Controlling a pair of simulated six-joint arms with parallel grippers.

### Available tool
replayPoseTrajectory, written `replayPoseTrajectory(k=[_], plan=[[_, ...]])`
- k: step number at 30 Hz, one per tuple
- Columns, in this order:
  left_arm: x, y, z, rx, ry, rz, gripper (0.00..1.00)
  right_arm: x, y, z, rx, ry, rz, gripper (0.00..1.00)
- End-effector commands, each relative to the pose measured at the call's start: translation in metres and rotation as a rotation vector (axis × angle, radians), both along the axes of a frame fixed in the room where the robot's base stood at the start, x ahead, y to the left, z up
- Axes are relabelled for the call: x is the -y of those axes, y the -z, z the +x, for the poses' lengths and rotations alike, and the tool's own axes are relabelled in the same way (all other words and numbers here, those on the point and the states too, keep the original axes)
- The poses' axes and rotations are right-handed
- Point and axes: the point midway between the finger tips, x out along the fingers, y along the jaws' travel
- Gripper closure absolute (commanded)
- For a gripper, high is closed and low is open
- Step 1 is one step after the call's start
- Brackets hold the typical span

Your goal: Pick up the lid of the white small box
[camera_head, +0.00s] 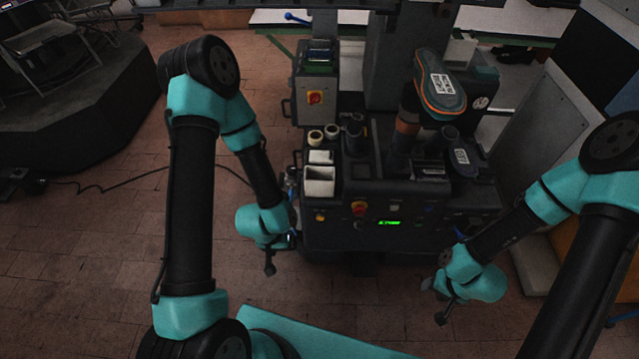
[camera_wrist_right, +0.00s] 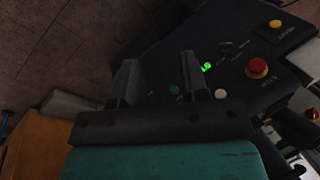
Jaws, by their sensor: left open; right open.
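A white small box (camera_head: 319,187) stands at the left end of the dark machine's top. A smaller white piece (camera_head: 320,157) sits just behind it; I cannot tell whether this is a lid. My left gripper (camera_head: 281,254) is open, below and left of the white box, apart from it, beside the machine's front left corner. My right gripper (camera_head: 441,288) is open in front of the machine's right part, far from the box. In the right wrist view its two fingers (camera_wrist_right: 158,65) are apart with nothing between them, above the machine's control panel.
The black heel press (camera_head: 345,240) has buttons and a green display on its front. Two round pale rolls (camera_head: 323,133) stand behind the white pieces. The tiled floor at left is mostly clear.

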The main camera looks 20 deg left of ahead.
Motion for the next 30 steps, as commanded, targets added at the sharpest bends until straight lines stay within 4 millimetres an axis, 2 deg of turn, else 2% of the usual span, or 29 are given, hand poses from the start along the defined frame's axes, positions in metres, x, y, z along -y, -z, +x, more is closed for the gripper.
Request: replayPoseTrajectory(k=[10,27,30], plan=[[0.0000,0.0000,0.0000,0.000,0.000,0.000,0.15,0.0000,0.0000,0.0000,0.000,0.000,0.000,0.59],[0.0000,0.0000,0.0000,0.000,0.000,0.000,0.15,0.0000,0.0000,0.0000,0.000,0.000,0.000,0.05],[0.0000,0.0000,0.0000,0.000,0.000,0.000,0.15,0.0000,0.0000,0.0000,0.000,0.000,0.000,0.05]])
